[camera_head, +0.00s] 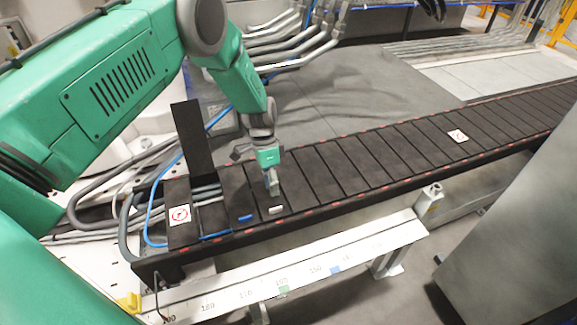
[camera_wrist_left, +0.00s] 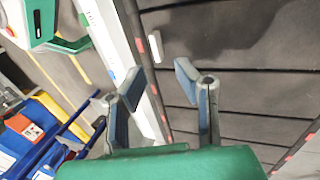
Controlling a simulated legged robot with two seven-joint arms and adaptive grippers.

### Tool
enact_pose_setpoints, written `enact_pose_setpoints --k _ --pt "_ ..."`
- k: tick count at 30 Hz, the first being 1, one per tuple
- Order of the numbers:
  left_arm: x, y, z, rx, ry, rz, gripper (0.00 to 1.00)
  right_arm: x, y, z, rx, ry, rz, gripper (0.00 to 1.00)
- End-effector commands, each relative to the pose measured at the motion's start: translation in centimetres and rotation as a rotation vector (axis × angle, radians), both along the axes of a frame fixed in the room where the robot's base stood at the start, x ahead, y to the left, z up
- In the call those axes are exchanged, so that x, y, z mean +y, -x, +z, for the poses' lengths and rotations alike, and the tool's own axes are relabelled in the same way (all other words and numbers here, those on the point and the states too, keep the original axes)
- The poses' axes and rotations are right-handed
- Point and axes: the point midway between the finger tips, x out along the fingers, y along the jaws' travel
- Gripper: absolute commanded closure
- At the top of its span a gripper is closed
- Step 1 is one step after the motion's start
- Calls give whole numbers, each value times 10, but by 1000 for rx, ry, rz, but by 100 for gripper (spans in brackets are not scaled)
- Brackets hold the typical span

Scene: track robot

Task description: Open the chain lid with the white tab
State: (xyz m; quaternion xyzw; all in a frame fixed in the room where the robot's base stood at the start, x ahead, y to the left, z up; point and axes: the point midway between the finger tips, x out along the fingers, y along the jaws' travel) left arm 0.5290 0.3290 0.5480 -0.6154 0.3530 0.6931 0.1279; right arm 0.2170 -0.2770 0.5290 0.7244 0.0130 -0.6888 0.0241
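The black cable chain (camera_head: 350,165) runs from lower left to upper right, topped by a row of flat lids. The lid with the white tab (camera_head: 276,209) lies closed, its tab on the near edge; the white tab also shows in the left wrist view (camera_wrist_left: 156,46). A blue tab (camera_head: 245,218) marks a lid to its left. Another lid (camera_head: 190,140) stands upright at the chain's left end, with cables below it. My left gripper (camera_head: 268,178) is above the chain, just behind the white tab. Its fingers (camera_wrist_left: 160,82) are apart and empty in the wrist view. My right gripper does not show.
A white rail with printed numbers (camera_head: 300,270) runs along the chain's near side. A grey panel (camera_head: 510,240) fills the lower right. Loose cables and a blue hose (camera_head: 152,215) lie around the left end. A white label (camera_head: 458,136) sits on the chain farther right.

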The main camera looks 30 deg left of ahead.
Motion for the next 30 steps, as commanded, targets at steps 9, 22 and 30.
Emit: enact_pose_setpoints --k 9,22,30 --pt "-11 19 -6 8 -50 36 72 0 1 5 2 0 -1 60" --pt "-30 228 -18 -90 -323 442 72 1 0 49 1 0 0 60" --pt "-42 306 34 -161 -315 625 72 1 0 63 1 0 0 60"
